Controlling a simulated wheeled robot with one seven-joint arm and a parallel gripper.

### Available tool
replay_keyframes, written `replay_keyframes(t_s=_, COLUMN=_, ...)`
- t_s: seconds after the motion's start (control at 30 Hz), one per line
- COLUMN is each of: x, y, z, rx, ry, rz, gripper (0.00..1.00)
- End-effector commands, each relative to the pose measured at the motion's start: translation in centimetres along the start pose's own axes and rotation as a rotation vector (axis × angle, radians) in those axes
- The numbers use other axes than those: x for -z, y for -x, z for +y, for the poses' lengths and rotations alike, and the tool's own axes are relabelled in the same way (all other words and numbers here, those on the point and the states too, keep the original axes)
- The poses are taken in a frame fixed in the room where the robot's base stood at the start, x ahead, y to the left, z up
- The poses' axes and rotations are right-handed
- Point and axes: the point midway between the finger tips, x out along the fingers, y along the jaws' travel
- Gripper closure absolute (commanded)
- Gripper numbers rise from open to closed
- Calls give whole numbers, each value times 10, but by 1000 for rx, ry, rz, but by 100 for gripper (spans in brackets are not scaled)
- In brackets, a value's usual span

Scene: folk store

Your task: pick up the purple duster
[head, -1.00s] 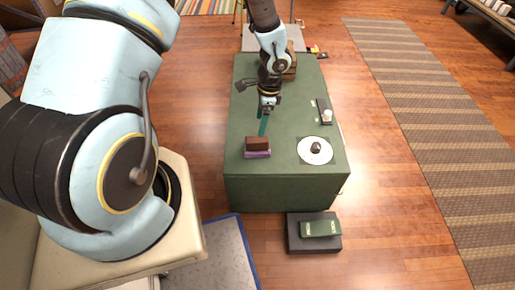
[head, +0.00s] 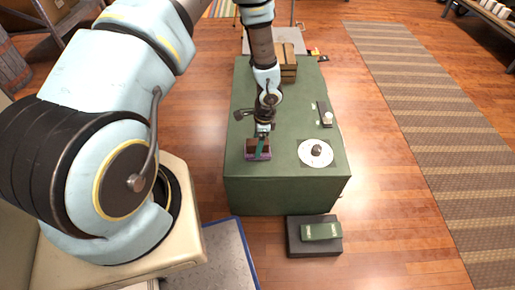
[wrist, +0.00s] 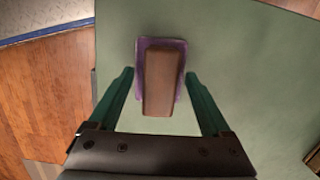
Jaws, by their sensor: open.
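The purple duster (head: 258,156) lies on the green table near its front left. It has a purple base and a brown block-shaped back. In the wrist view the duster (wrist: 162,78) sits between the two green fingers, its brown back facing the camera and a purple rim around its far end. My gripper (head: 261,152) is at the duster in the head view and covers part of it. In the wrist view my gripper (wrist: 158,80) is open, with a finger on each side of the duster and gaps between. The exact height of the fingertips above the table cannot be told.
A white disc (head: 306,159) with a dark object on it lies to the right on the green table (head: 290,190). A dark tray with a white item (head: 328,118) is behind it. A wooden crate (head: 288,72) stands at the back. A green box (head: 321,232) is on a dark block in front.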

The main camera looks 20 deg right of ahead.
Motion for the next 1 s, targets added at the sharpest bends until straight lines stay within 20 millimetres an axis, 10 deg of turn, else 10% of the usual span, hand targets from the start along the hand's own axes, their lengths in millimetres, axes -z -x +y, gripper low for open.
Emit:
replay_keyframes(t_s=0.77, x=0, y=0, z=0, rx=0, ry=0, rz=0, gripper=100)
replay_keyframes(t_s=1.0, x=0, y=1, z=0, rx=0, ry=0, rz=0, gripper=100)
